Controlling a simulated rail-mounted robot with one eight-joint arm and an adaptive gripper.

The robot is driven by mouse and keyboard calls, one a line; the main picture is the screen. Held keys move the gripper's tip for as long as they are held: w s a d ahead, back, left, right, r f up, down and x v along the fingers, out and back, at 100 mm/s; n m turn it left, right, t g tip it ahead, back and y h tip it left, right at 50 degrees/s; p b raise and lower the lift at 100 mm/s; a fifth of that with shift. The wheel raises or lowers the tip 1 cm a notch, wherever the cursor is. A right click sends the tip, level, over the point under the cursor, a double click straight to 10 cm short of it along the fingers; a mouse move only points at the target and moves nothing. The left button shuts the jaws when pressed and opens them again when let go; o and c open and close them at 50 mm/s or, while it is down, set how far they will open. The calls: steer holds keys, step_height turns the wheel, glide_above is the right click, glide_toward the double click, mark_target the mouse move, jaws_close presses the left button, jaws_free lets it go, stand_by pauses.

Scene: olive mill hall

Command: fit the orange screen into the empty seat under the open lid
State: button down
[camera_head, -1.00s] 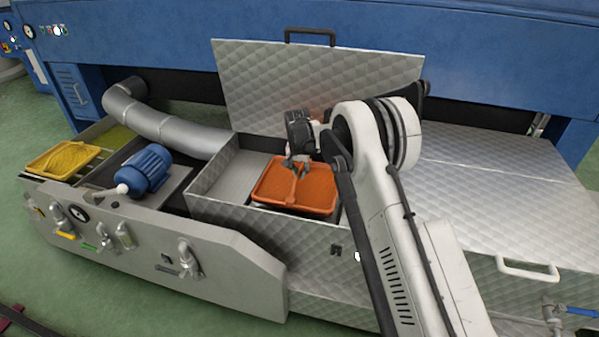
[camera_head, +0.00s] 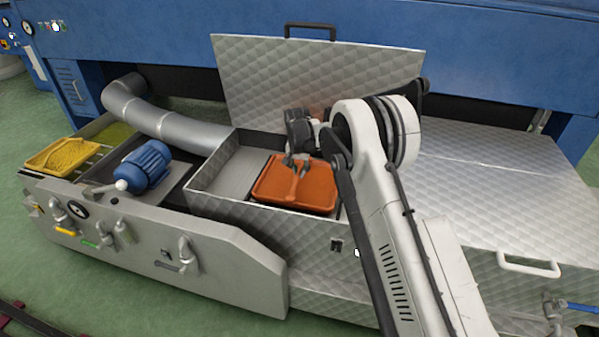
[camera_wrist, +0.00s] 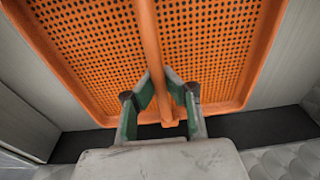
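The orange screen (camera_head: 312,191) is a perforated tray with a raised rim and a central rib. It is inside the open metal box (camera_head: 228,206), in front of the raised lid (camera_head: 320,84). My gripper (camera_head: 297,160) is over its middle. In the wrist view my gripper (camera_wrist: 164,82) has its fingers closed against both sides of the rib of the screen (camera_wrist: 215,55). The screen lies roughly level below the box's rim. The seat under it is mostly hidden, and I cannot tell whether the screen rests on it.
A yellow screen (camera_head: 66,157) sits in another bay at the left, near a blue motor (camera_head: 145,167) and a silver duct (camera_head: 165,122). A closed metal cover (camera_head: 490,190) lies right of the box. Dark gaps show beside the orange screen.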

mark_target(299, 172)
steer(key=shift+f+b, duration=0.65)
steer(key=shift+f, duration=0.45)
steer(key=c, duration=1.8)
jaws_free()
steer(key=shift+c, duration=0.2)
steer(key=r, duration=0.4)
steer(key=s+r, duration=0.1)
steer(key=r, duration=0.7)
steer(key=shift+s+a, duration=0.1)
steer(key=shift+s, duration=0.15)
